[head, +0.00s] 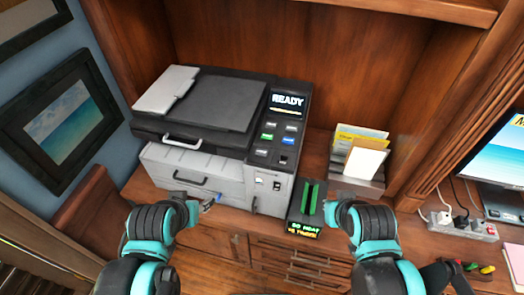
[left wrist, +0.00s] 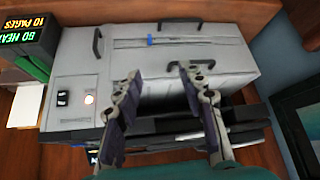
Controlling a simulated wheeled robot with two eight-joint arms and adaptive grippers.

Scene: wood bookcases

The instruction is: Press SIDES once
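A grey and black printer (head: 215,120) stands on the wooden desk, with a lit READY screen (head: 287,101) at its upper right. Below the screen is a dark panel with several small buttons, including a green one (head: 267,136) and a blue one (head: 288,140). Their labels are too small to read, so I cannot tell which is SIDES. My left gripper (head: 207,206) is in front of the printer's lower drawers. In the left wrist view its two fingers (left wrist: 157,84) are apart and empty, over the printer front. My right gripper (head: 333,210) is right of the green-slotted box; its opening is unclear.
A black box with a green slot (head: 312,199) and a lit text display (head: 304,230) stands right of the printer. A holder with papers (head: 361,158) is behind it. A power strip (head: 460,226) and monitor (head: 499,160) are at the right.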

